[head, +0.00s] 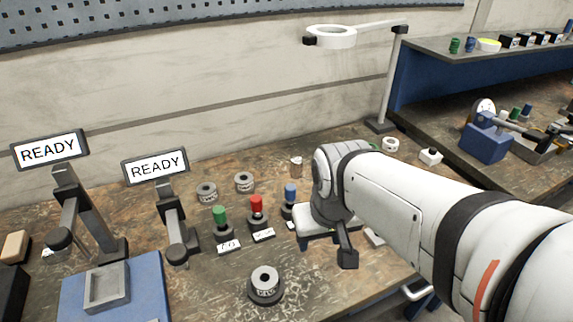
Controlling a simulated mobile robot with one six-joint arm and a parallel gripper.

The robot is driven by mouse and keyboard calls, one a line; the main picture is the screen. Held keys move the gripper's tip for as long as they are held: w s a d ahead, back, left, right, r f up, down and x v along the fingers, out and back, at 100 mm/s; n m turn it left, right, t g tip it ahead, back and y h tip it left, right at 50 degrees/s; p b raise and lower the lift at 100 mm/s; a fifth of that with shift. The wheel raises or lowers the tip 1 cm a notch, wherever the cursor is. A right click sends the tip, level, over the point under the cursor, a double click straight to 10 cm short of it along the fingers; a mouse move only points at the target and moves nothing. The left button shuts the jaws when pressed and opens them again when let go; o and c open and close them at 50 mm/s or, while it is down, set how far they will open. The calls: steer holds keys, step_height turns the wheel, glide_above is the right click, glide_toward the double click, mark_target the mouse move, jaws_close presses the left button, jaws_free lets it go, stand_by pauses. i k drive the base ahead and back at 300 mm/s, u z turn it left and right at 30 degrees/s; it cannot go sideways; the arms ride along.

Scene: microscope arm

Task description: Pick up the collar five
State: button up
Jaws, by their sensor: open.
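Several grey ring-shaped collars are on the workbench. One collar (265,279) stands on a dark round base near the front middle; its printed label is too small to read surely. Two more, a left collar (207,192) and a right collar (244,181), lie farther back. I cannot tell which one is collar five. My gripper (320,243) is open, to the right of the front collar and apart from it, pointing down over the bench. A dark finger shows at its near side; the arm hides much of the rest.
Green (219,215), red (256,205) and blue (290,193) plugs stand behind the front collar. Two lever presses with READY signs (155,167) and a blue plate (146,283) are at left. A ring-lamp stand (388,85) and a shelf (430,46) are at right.

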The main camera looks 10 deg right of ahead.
mark_target(264, 279)
steer(key=z, duration=0.05)
steer(key=k, duration=0.55)
steer(key=u, duration=2.25)
steer(key=k, duration=1.35)
steer(key=z, duration=0.65)
steer(key=i, duration=1)
